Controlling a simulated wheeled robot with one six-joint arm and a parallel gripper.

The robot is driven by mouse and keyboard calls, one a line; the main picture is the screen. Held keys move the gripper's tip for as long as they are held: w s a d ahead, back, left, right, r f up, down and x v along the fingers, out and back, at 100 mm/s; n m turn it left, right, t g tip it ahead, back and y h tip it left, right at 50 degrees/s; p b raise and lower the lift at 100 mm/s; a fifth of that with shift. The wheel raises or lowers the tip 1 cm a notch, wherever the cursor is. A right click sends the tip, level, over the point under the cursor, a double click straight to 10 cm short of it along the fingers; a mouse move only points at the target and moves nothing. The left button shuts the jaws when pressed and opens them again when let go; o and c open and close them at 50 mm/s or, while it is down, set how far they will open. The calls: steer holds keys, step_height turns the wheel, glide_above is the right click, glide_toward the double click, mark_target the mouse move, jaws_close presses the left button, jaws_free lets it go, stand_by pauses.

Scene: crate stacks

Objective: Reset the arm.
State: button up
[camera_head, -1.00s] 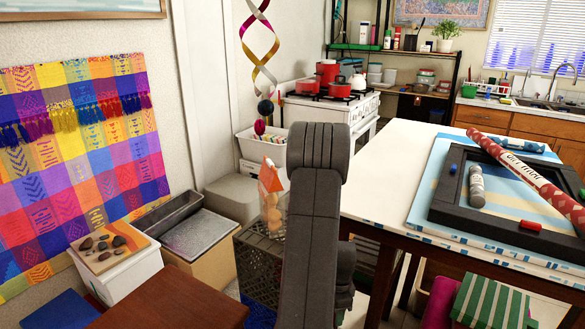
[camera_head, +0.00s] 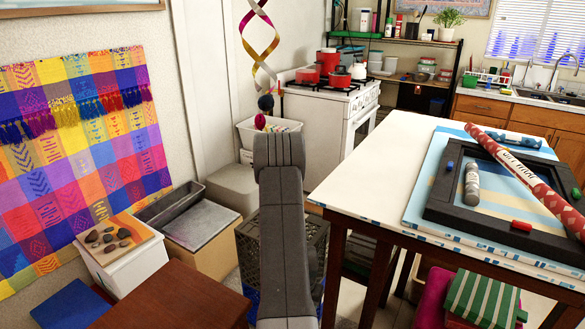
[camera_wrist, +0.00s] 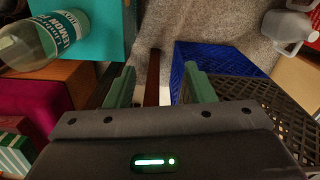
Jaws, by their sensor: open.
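My arm (camera_head: 281,225) rises in the middle of the head view, with its upper end in front of the white bin. My gripper (camera_wrist: 160,88) shows only in the wrist view; it is hidden in the head view. Its two green fingers are spread apart with nothing between them. Beyond them are a dark reddish bar and grey floor.
A white-topped table (camera_head: 372,158) stands close to the arm's right, holding a black frame (camera_head: 440,212) and a patterned roll (camera_head: 530,180). The wrist view shows a black crate (camera_wrist: 285,112), a blue crate (camera_wrist: 215,55), a labelled bottle (camera_wrist: 45,40) and a teal box (camera_wrist: 105,30).

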steer(key=shift+a+f+n, duration=0.25)
steer(key=shift+a+n, duration=0.25)
steer(key=shift+n, duration=0.1)
steer(key=shift+s, duration=0.1)
